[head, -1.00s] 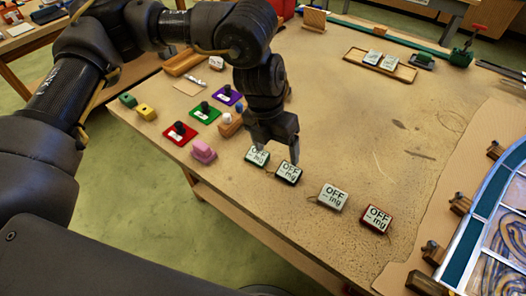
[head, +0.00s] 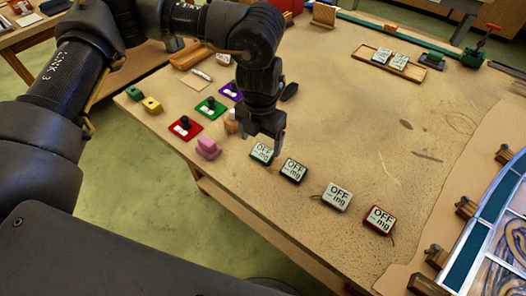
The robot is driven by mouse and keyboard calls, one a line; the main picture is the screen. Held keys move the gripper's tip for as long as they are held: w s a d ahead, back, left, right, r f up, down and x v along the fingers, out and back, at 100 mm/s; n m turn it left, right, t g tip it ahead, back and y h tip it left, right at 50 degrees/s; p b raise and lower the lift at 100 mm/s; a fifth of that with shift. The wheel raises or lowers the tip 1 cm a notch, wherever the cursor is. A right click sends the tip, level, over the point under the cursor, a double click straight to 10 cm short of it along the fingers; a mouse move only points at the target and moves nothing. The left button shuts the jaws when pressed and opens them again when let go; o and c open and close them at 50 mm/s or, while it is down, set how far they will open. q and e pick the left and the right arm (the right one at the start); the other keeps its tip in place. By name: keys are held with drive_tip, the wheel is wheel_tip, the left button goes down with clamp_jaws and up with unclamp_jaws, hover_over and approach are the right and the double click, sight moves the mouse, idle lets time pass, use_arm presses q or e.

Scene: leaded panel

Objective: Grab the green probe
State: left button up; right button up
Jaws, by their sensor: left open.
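A green-edged device with a pale face reading "OFF -- mg" (head: 262,153) lies on the table at the left end of a row of similar devices. My left gripper (head: 262,140) points down just behind and above it, its jaws open and empty. One finger shows at the right of the jaw, close to the device's upper edge; I cannot tell whether they touch. A green pad with a black knob (head: 211,107) lies further left, clear of the gripper. None of these is plainly marked as a probe. My right gripper is not in view.
Black-edged (head: 293,170), pale (head: 336,197) and red-edged (head: 379,220) devices continue the row to the right. The leaded panel (head: 497,225) is at right. The table's middle is clear.

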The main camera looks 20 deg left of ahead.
sight(260, 156)
use_arm(q)
drive_tip(key=shift+s+f, duration=0.1)
drive_tip(key=shift+f, duration=0.1)
wheel_tip(260, 156, down, 4)
drive_tip(key=shift+s+r+p, duration=0.15)
drive_tip(key=shift+p, duration=0.8)
drive_tip(key=shift+f, duration=0.55)
drive_tip(key=c, duration=1.1)
drive_tip(key=shift+r, duration=0.1)
drive_tip(key=shift+r+b, duration=0.45)
drive_tip(key=shift+r, duration=0.05)
drive_tip(key=s+d+r+b, duration=0.4)
drive_tip(key=s+d+r, duration=0.5)
drive_tip(key=r, duration=0.3)
drive_tip(key=shift+s+b, duration=0.4)
drive_tip(key=shift+s, duration=0.4)
